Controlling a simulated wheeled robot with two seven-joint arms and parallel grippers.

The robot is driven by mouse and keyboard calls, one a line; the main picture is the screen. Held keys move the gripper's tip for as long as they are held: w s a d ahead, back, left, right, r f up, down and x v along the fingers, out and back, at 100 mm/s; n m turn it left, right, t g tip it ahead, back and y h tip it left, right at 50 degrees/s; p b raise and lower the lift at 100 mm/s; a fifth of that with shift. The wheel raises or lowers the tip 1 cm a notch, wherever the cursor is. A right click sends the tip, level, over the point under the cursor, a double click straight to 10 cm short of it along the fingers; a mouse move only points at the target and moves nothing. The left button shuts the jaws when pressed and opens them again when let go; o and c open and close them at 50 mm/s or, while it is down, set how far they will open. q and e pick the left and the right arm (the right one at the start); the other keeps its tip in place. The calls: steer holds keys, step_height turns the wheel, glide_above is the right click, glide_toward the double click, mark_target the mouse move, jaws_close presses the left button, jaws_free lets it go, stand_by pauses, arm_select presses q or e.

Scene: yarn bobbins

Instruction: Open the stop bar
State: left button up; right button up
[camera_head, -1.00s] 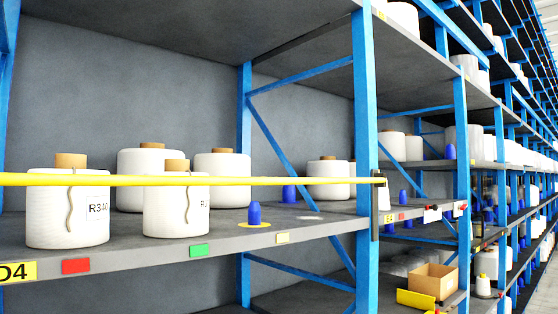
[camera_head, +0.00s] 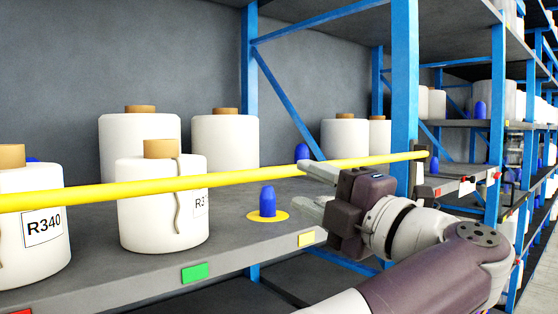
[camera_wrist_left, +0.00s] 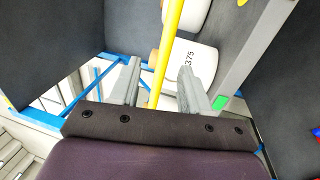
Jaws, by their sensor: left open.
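The yellow stop bar (camera_head: 250,176) runs across the front of the shelf, past the white bobbins, to the blue upright (camera_head: 404,100) on the right. My left gripper (camera_head: 308,190) is at the bar's right part, just left of that upright. Its two grey fingers are apart and point left over the shelf edge. In the left wrist view the bar (camera_wrist_left: 171,30) passes between the lines of the two open fingers (camera_wrist_left: 160,72). I cannot tell whether a finger touches the bar. My right gripper is not in view.
White bobbins, one labelled R340 (camera_head: 30,210), stand on the grey shelf behind the bar. A blue peg (camera_head: 267,203) on a yellow disc stands near the gripper.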

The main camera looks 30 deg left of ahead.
mark_target(279, 175)
arm_select(q)
steer(key=p+x, duration=0.1)
steer(key=x, duration=0.2)
steer(key=w+p+x, duration=0.1)
steer(key=x, duration=0.3)
steer(key=f+p+x, duration=0.1)
steer(key=x, duration=0.2)
steer(key=shift+w, duration=0.5)
steer(key=shift+s+a+r, duration=0.1)
steer(key=shift+a, duration=0.15)
steer(key=shift+s+r, duration=0.15)
steer(key=shift+s, duration=0.2)
steer(key=shift+w+a, duration=0.15)
steer(key=shift+w, duration=0.15)
steer(key=shift+w+a+f, duration=0.15)
steer(key=shift+f, duration=0.1)
steer(key=shift+c, duration=0.8)
jaws_close()
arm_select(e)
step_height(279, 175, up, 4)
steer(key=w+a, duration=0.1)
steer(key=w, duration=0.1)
arm_select(q)
step_height(279, 175, down, 9)
steer(key=b, duration=0.9)
steer(key=shift+r, duration=0.2)
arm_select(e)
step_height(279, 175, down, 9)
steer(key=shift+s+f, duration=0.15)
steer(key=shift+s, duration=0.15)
